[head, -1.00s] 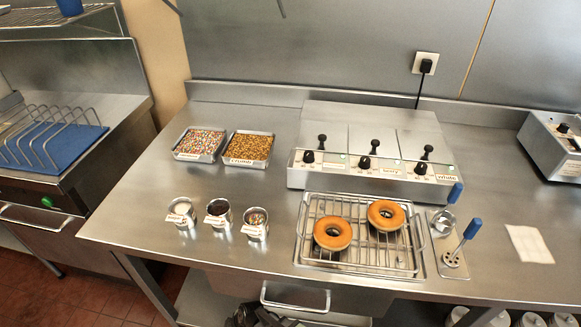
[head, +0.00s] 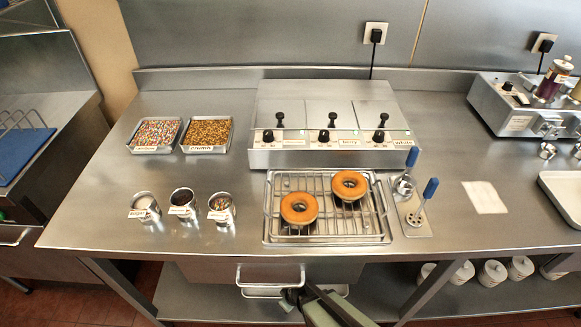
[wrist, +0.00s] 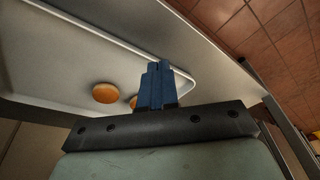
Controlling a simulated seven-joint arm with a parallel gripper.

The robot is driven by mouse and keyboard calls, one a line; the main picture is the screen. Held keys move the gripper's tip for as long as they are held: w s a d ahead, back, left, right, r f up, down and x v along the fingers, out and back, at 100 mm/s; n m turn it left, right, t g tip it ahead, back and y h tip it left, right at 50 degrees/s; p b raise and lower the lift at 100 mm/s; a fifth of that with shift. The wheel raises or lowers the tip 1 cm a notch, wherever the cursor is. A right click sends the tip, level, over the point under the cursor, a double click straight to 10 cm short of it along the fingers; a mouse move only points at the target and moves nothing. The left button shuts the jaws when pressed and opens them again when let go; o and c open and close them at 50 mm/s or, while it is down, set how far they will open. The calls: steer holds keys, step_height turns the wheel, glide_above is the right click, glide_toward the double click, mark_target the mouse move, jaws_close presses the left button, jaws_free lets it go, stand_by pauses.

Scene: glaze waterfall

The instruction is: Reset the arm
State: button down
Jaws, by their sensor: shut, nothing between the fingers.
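My gripper (wrist: 160,82) shows in the wrist view with its blue fingers together and nothing between them. Beyond the fingers is a pale tray (wrist: 60,50) with a rounded corner. On it lie a round orange-brown piece (wrist: 106,92) and a second one (wrist: 133,101), partly hidden by the fingers. The fingers look apart from both, though the distance is hard to judge. In the head view, part of my arm shows low at the bottom edge, in front of the counter; the gripper's fingers are not visible there.
Two ring doughnuts, left (head: 299,208) and right (head: 349,185), sit on a wire rack (head: 375,225). Behind is a three-lidded warmer (head: 330,150). Topping trays (head: 156,134) and (head: 207,134) and small cups (head: 182,203) stand left. The front counter edge and drawer handle (head: 270,285) are near my arm.

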steer(key=s+d+r+m+g+h, duration=0.2)
steer(key=s+d+m+g, duration=0.6)
steer(key=s+d, duration=0.7)
steer(key=d+r+m, duration=0.1)
steer(key=d, duration=0.2)
steer(key=shift+s+r, duration=0.25)
steer(key=shift+s, duration=0.15)
